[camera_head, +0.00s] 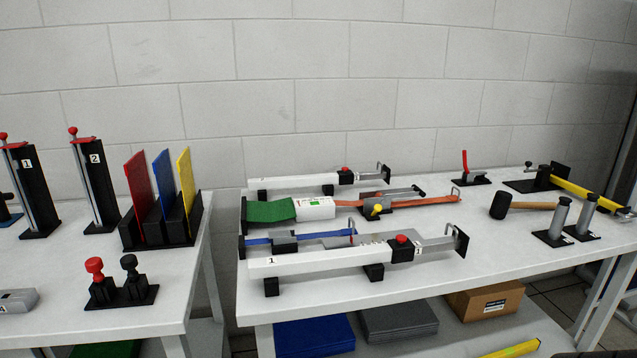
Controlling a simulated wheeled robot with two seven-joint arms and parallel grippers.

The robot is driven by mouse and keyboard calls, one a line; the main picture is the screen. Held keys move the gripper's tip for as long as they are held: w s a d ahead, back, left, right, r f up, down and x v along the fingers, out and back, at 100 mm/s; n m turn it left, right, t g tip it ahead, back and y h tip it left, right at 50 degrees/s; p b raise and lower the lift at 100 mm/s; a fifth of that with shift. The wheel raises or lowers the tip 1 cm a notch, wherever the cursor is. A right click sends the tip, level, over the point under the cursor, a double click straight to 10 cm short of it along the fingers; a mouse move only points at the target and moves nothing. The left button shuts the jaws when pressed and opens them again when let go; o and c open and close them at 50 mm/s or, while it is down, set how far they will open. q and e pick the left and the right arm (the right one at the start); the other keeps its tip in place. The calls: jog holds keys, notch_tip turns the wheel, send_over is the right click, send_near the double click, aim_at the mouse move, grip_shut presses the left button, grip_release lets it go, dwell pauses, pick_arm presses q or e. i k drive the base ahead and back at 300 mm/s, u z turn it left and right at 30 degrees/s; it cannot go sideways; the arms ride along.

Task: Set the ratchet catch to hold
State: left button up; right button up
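On the right table, a dark ratchet body (392,202) sits between the two long white bars. A small yellow lever (376,209) sticks out at its front left; it may be the catch, but I cannot tell its setting. An orange strap (430,201) runs through the ratchet to a metal hook at right. Neither of my grippers is in view.
The front white bar (320,259) and back white bar (300,182) have red knobs. A blue strap (320,235) with a dark buckle lies between. The right front tabletop is clear.

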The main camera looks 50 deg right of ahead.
aim_at(377, 208)
jog(key=i, duration=0.6)
jog(key=z, duration=0.85)
